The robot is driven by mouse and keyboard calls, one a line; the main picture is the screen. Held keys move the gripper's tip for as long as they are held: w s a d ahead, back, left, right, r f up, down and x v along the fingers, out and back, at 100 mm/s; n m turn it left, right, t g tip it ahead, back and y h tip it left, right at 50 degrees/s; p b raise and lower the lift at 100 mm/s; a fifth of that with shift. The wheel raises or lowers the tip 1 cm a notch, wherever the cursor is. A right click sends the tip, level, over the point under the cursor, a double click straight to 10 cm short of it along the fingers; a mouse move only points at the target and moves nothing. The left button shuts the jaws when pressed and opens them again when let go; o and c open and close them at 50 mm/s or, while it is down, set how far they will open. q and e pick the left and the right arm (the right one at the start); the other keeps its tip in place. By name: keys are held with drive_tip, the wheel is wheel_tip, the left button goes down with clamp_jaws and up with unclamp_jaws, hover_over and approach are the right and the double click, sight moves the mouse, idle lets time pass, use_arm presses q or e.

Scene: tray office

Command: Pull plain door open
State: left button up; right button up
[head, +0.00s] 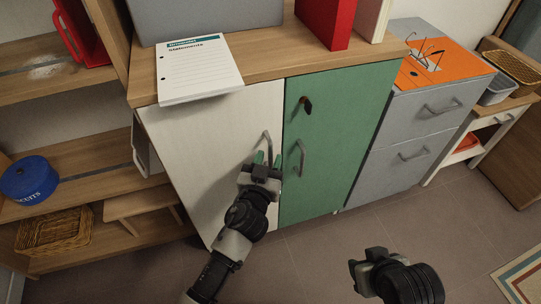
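The plain door (205,145) is the white left door of a wooden cabinet, and it looks closed or nearly so. Its grey bar handle (267,142) stands near its right edge.
A green door (310,150) with a handle and a dark key-like piece adjoins on the right. A paper pad (198,70) overhangs the cabinet top. Grey drawers (415,130) stand further right. Open shelves with a blue tin (30,179) and basket (54,231) are left. Floor in front is clear.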

use_arm(q)
drive_tip(key=shift+x, duration=0.9)
drive_tip(key=shift+c, duration=0.3)
clamp_jaws()
